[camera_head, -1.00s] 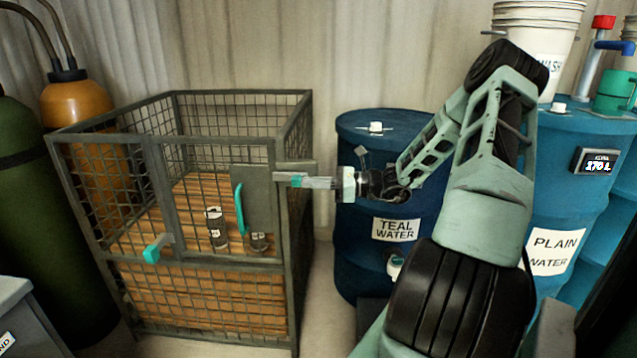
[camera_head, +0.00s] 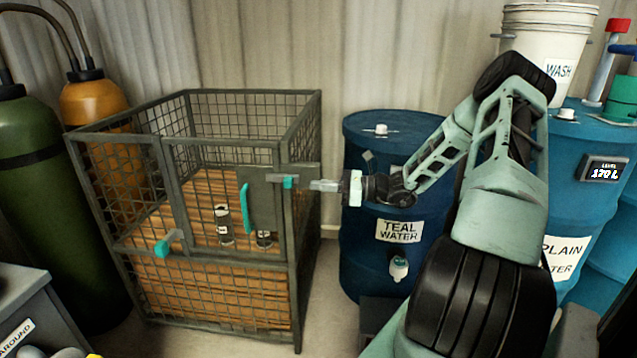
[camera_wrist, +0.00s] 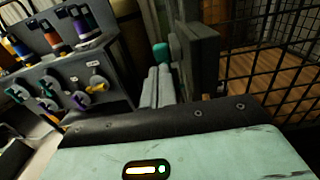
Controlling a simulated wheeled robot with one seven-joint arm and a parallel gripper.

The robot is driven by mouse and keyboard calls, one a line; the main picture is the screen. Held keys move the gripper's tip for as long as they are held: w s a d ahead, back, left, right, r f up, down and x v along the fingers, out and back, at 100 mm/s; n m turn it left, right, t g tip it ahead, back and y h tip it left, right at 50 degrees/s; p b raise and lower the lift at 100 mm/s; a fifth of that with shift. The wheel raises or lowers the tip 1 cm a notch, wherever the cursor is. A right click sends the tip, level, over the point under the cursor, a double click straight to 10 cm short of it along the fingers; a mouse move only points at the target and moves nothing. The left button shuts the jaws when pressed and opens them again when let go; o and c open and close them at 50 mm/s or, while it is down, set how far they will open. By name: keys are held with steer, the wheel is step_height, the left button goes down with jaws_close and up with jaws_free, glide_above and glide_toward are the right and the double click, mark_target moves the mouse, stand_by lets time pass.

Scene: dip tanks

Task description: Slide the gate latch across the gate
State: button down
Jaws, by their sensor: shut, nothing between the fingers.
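The wire cage (camera_head: 205,262) stands left of centre in the head view. Its gate has a grey plate with an upright teal handle (camera_head: 246,208). The gate latch, with a teal knob (camera_head: 288,182), sits at the upper right of the gate by the corner post. My gripper (camera_head: 312,185) points left at the knob, about level with it, its fingers shut and empty. In the wrist view the teal knob (camera_wrist: 160,54) shows just beyond the fingertips (camera_wrist: 158,72). I cannot tell whether they touch. The latch bar's far end is hidden.
A second teal-ended piece (camera_head: 164,248) sticks out at the cage's lower left. The teal water drum (camera_head: 362,235) stands close behind my wrist. Gas cylinders (camera_head: 45,200) stand left of the cage. A grey panel unit with several coloured fittings (camera_wrist: 75,75) shows in the wrist view.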

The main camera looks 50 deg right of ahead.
steer(key=v, duration=0.9)
steer(key=shift+s+d, duration=0.15)
steer(key=a+r+n+g+p, duration=0.3)
steer(key=a+n+g, duration=0.5)
steer(key=a, duration=0.8)
steer(key=a+r+n+g+p, duration=0.2)
steer(key=a+r+n+g, duration=0.2)
steer(key=a+n+g, duration=0.75)
steer(key=s+a+r+n+t+h+p, duration=0.2)
steer(key=s+a+r+n+h+p, duration=0.1)
steer(key=s+a+n, duration=0.5)
steer(key=s+a+r+n+t+h+p, duration=0.3)
steer(key=s+a+r+n+h, duration=0.3)
steer(key=s+a+n, duration=0.3)
steer(key=shift+s+a+h, duration=0.5)
steer(key=shift+s+a, duration=0.2)
steer(key=shift+a, duration=0.85)
steer(key=shift+r, duration=0.1)
